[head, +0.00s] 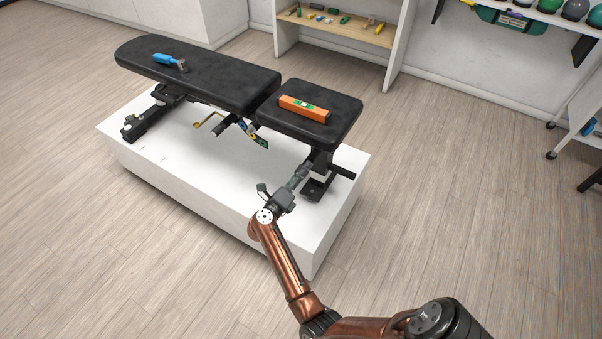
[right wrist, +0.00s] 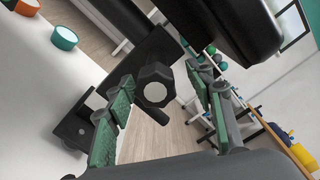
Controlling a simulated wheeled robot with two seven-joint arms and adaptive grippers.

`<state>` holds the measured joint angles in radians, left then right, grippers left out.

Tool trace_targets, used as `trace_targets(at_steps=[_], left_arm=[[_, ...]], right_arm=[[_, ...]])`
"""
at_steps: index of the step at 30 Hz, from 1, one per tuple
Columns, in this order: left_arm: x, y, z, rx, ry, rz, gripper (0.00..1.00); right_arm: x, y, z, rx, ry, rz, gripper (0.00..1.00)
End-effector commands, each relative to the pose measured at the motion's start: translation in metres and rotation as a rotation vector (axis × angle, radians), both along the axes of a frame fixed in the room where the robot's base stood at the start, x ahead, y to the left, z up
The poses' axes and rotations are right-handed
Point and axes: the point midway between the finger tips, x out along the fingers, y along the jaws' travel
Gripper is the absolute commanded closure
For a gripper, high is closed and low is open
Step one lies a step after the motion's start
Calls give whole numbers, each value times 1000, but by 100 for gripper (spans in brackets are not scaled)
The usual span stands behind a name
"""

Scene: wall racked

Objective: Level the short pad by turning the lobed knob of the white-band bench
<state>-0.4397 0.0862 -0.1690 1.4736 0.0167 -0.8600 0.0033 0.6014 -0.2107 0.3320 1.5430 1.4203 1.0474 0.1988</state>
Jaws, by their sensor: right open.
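The bench stands on a white plinth in the head view. Its short black pad (head: 335,104) carries an orange level (head: 304,108); its bubble is too small to read. Its long black pad (head: 215,77) lies to the left. In the right wrist view a dark lobed knob (right wrist: 155,91) with a white centre sits on a dark bracket (right wrist: 133,65) under a pad. My right gripper (head: 302,173) is open beside the post under the short pad. Its green-padded fingers appear on either side of the knob, with visible gaps. I cannot make out a white band. My left gripper is out of view.
A blue-handled tool (head: 168,60) lies on the long pad. The white plinth (head: 220,180) extends under the bench. A shelf (head: 345,32) with small items stands behind, and a rack with balls is at upper right. The wooden floor to the right is clear.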

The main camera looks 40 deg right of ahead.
Motion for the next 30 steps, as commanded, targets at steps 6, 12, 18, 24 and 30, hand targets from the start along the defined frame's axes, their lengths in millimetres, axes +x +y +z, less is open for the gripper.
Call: trace_targets(at_steps=[6,12,18,24,30], left_arm=[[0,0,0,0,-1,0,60],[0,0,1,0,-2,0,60],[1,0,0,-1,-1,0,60],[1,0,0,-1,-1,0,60],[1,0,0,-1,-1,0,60]], right_arm=[[1,1,41,0,-10,0,51],[-1,0,79,-3,-10,-2,51],[0,1,94,-2,-4,-1,51],[1,1,95,-1,-2,1,51],[1,1,94,-8,2,4,51]])
